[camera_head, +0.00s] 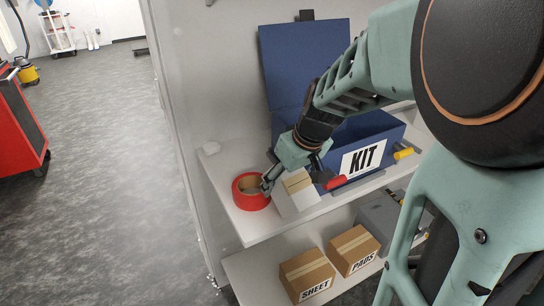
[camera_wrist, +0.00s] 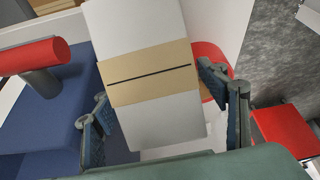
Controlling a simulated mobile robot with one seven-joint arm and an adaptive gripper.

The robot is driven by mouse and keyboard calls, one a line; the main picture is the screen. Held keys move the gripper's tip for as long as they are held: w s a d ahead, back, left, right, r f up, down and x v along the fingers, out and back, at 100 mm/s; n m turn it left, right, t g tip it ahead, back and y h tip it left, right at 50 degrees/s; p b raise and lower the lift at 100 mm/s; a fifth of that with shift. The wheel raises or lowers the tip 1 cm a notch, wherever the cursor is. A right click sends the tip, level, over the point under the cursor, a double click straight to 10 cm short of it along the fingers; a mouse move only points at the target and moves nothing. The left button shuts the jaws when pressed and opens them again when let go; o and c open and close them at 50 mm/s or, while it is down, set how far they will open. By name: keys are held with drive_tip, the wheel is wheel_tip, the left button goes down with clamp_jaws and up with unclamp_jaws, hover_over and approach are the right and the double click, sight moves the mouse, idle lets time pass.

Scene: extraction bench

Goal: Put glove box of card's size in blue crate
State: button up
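A white box with a tan band, likely the glove box (camera_head: 298,200), stands on the upper shelf in front of the blue crate. It fills the middle of the wrist view (camera_wrist: 160,118). The blue crate (camera_head: 330,148), labelled KIT, has its lid (camera_head: 300,55) raised at the back; its inside is mostly hidden by my arm. Its blue side also shows at the left of the wrist view (camera_wrist: 50,120). My gripper (camera_head: 293,177) is over the box, its fingers apart on either side, near the box's edges. Contact is not clear.
A red handle (camera_head: 337,182) and a yellow one (camera_head: 403,153) stick out in front of the crate. Cardboard boxes, SHEET (camera_head: 305,270) and PADS (camera_head: 353,246), stand on the lower shelf.

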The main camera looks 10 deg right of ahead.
drive_tip(key=c, duration=1.5)
drive_tip(key=shift+c, duration=0.2)
drive_tip(key=shift+w+r, duration=0.1)
